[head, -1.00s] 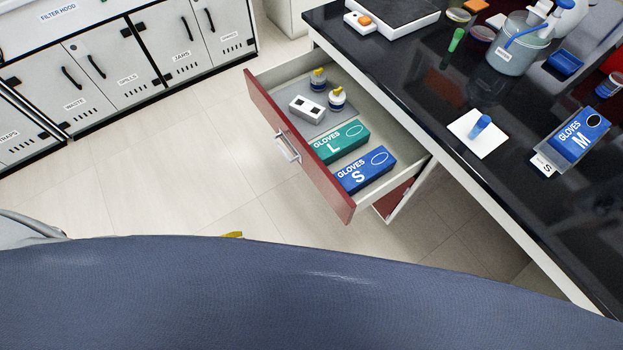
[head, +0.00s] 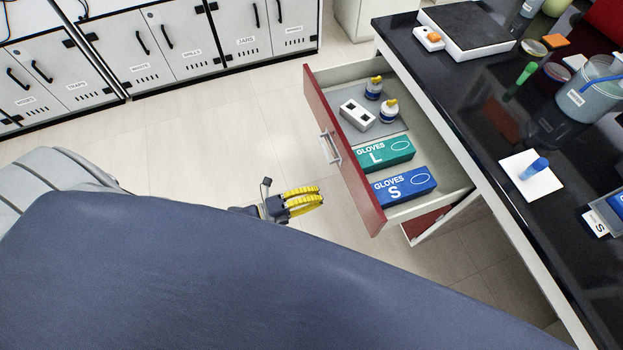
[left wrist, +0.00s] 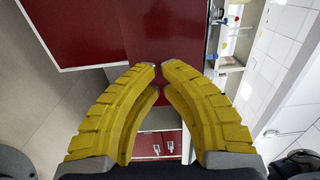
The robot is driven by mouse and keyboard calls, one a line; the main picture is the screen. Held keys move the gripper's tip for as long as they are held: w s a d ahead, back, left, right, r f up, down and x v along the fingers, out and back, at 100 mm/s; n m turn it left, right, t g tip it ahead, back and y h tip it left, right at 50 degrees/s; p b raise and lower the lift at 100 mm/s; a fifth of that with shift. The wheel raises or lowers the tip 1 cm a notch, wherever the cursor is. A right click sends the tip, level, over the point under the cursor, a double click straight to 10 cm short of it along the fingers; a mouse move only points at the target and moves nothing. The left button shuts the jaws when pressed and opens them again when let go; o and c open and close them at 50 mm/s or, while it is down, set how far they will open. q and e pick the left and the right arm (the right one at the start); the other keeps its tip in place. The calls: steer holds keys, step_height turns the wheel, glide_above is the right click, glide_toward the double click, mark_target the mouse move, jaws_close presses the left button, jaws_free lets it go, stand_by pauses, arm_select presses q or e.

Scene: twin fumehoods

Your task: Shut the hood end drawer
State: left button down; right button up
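The drawer (head: 345,160) with a red front stands pulled out from the dark-topped bench in the head view. Its silver handle (head: 330,148) is on the red front. My left gripper (head: 322,196), with yellow ribbed fingers, is in front of the drawer, a little left of the red front and below the handle in the picture, apart from it. In the left wrist view the fingertips (left wrist: 160,66) are almost together with nothing between them, and red panels (left wrist: 165,30) show beyond. My right gripper is not in view.
In the drawer lie a green glove box (head: 385,153), a blue glove box (head: 404,186), a white block (head: 358,115) and two small yellow-capped bottles. The black bench top (head: 470,110) carries labware. White cabinets (head: 160,45) stand at the back left. Open floor lies left of the drawer.

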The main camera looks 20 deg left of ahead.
mark_target(353, 184)
arm_select(q)
steer(key=x, duration=1)
steer(key=shift+w+d, duration=0.1)
steer(key=shift+w, duration=0.05)
